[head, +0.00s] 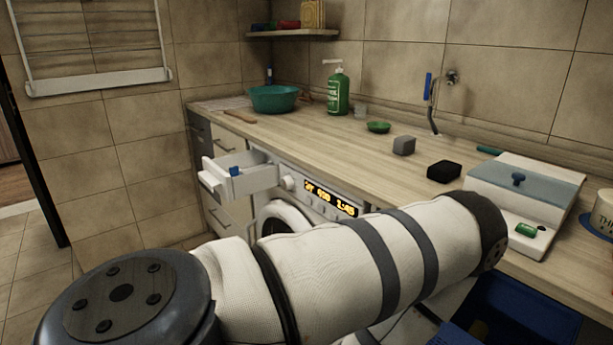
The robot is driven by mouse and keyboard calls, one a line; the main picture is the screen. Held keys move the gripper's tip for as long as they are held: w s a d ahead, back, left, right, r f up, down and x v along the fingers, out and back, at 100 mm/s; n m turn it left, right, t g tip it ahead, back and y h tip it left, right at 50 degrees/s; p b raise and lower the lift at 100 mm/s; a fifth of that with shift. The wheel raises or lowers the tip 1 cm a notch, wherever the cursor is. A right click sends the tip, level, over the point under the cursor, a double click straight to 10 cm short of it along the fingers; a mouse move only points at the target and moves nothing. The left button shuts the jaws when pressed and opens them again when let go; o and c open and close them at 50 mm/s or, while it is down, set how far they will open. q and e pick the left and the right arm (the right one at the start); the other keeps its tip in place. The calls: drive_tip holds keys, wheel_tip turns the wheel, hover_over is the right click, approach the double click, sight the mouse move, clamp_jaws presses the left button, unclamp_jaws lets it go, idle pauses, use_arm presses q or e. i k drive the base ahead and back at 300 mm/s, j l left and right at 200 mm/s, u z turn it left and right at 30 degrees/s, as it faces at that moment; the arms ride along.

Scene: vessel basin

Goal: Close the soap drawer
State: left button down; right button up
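The soap drawer (262,180) is white and stands pulled out from the upper left of the washing machine's front. A small blue part (234,171) shows inside it. The washing machine (290,200) is white, with a lit orange display (331,198) and a round door partly hidden by my arm. One of my arms, white with dark bands, crosses the foreground from lower left to right. Neither gripper shows, and no gripper touches the visible part of the drawer.
A blue crate (535,310) stands below right. Floor at left is clear.

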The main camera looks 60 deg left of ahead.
sight(243, 171)
drive_tip(key=u, duration=2.75)
